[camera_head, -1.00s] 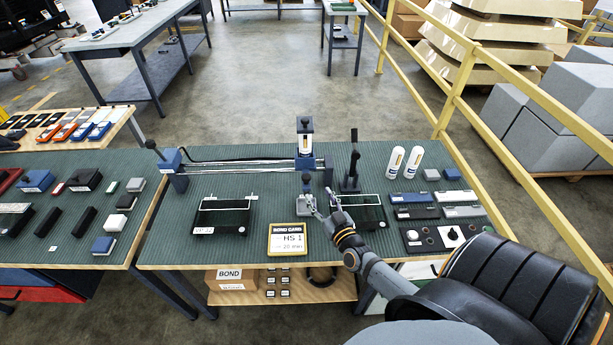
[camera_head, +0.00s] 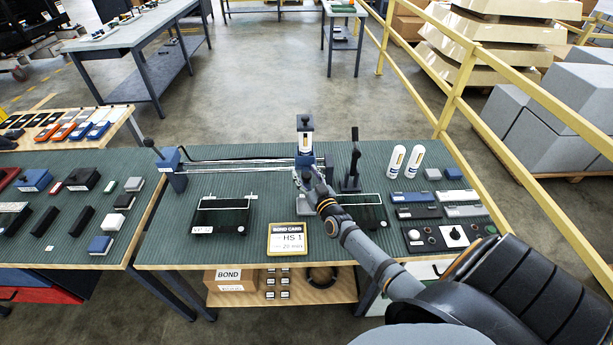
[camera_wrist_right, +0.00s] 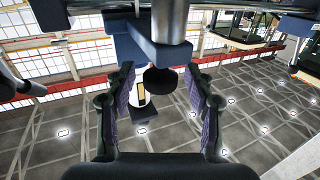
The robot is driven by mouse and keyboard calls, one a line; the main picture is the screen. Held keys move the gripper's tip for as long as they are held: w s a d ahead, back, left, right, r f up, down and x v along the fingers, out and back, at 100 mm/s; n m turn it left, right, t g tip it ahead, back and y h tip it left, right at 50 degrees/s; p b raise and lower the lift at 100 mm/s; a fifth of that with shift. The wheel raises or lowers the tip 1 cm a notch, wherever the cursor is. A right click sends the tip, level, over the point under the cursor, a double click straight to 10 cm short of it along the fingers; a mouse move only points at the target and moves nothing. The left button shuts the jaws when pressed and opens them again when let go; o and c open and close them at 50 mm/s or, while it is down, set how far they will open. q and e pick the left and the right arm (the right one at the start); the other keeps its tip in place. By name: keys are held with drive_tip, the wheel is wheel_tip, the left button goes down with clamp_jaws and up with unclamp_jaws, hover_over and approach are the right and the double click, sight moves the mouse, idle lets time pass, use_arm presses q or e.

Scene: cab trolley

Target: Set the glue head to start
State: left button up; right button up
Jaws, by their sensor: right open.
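The glue head (camera_head: 305,143) is a blue block with a white cartridge, at the right end of a pair of rails (camera_head: 240,167). My right gripper (camera_head: 299,178) is at the front of the glue head, partly hidden by my own wrist. In the right wrist view my right gripper (camera_wrist_right: 159,95) is open, its two purple-padded fingers standing either side of a dark round knob (camera_wrist_right: 160,80) below a blue block (camera_wrist_right: 150,48). I cannot tell if either finger touches the knob. My left gripper is not in view.
A blue end block (camera_head: 170,160) with a black knob stands at the rails' left end. A black upright lever (camera_head: 353,160) and two white bottles (camera_head: 405,162) are to the right. Two dark trays (camera_head: 222,217) (camera_head: 366,217) and a yellow bond card (camera_head: 288,240) lie in front.

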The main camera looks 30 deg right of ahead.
clamp_jaws()
drive_tip(key=shift+w+a, duration=0.1)
idle(0.3)
